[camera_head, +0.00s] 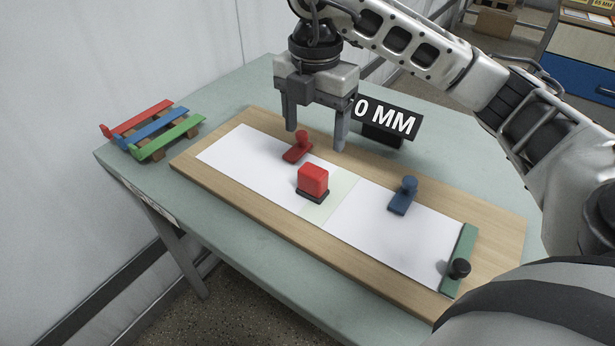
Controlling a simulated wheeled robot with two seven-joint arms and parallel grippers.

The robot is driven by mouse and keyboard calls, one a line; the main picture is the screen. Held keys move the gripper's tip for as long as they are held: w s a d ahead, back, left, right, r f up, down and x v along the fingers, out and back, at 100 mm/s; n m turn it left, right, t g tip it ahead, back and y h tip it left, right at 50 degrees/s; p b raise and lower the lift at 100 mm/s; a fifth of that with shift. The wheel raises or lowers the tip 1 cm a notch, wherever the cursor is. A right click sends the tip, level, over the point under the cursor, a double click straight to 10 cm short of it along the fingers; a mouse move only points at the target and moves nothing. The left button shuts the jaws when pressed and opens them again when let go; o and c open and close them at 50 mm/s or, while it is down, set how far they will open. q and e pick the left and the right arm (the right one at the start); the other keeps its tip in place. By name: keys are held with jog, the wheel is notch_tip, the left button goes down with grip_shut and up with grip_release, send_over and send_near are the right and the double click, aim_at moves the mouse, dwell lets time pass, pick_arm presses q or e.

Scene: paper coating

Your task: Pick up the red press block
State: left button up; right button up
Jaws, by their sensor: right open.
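The red press block (313,180) is a small red cube on a dark base. It stands upright on the white paper (260,165), near a pale green strip (338,189) across the sheet. My right gripper (315,140) is open and empty, fingers pointing down, above and behind the block in the head view and apart from it. A red knobbed stamp (298,148) sits below the left finger. My left gripper is not in view.
The paper lies on a wooden board (190,160) on a green table (250,88). A blue knobbed stamp (404,196) and a green bar with black knob (466,245) are to the right. Coloured strips (155,122) lie on a rack at left. A "0 MM" sign (390,119) stands behind.

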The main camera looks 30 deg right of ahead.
aim_at(313, 170)
notch_tip(313, 170, down, 5)
jog(key=shift+f, duration=0.15)
jog(key=shift+f+p, duration=0.3)
jog(key=shift+f, duration=0.6)
notch_tip(313, 170, down, 4)
jog(key=shift+r+p, duration=0.2)
jog(key=shift+p, duration=0.15)
jog(key=shift+f, duration=0.55)
jog(key=shift+w, duration=0.1)
jog(key=c, duration=1.1)
